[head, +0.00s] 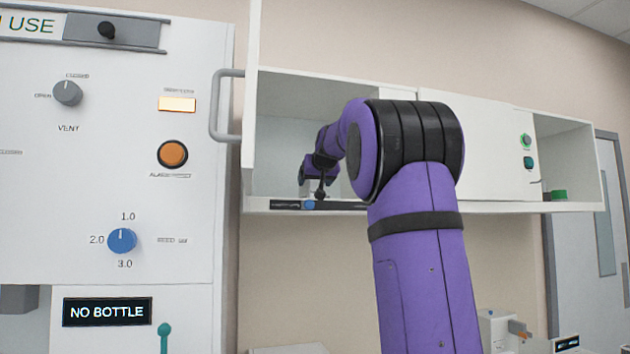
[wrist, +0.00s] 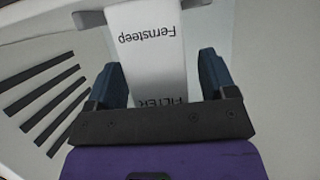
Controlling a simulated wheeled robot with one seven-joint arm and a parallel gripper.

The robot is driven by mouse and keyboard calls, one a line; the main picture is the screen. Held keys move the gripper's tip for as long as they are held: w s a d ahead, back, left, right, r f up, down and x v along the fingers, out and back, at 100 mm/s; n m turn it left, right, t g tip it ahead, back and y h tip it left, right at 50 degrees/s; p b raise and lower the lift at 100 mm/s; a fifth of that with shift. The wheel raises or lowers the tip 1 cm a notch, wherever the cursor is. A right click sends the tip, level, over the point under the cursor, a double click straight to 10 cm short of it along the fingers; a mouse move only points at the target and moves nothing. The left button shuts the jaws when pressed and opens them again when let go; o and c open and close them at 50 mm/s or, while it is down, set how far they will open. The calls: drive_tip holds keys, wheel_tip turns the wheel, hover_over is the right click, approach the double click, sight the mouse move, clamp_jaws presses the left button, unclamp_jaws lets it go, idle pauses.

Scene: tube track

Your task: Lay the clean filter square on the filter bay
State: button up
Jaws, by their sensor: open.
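In the wrist view, my gripper (wrist: 158,64) is open, with one dark blue finger on each side of a white piece (wrist: 150,78). The piece carries upside-down lettering, "Fernsteep" and "FILTER". I cannot tell whether the fingers touch it, or whether it is the clean filter square or part of the filter bay. In the head view, my purple arm reaches into the open wall cabinet (head: 285,95). My gripper is small and mostly hidden there. I cannot make out a separate filter square or filter bay in either view.
Dark slots (wrist: 45,105) mark a pale surface left of the gripper in the wrist view. In the head view, the cabinet's open door with a grey handle (head: 216,105) stands left of the arm. A white control panel (head: 60,190) fills the left side.

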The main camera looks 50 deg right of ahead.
drive_tip(key=v, duration=1)
drive_tip(key=shift+s+a, duration=0.2)
drive_tip(key=shift+s, duration=0.15)
drive_tip(key=shift+r, duration=0.1)
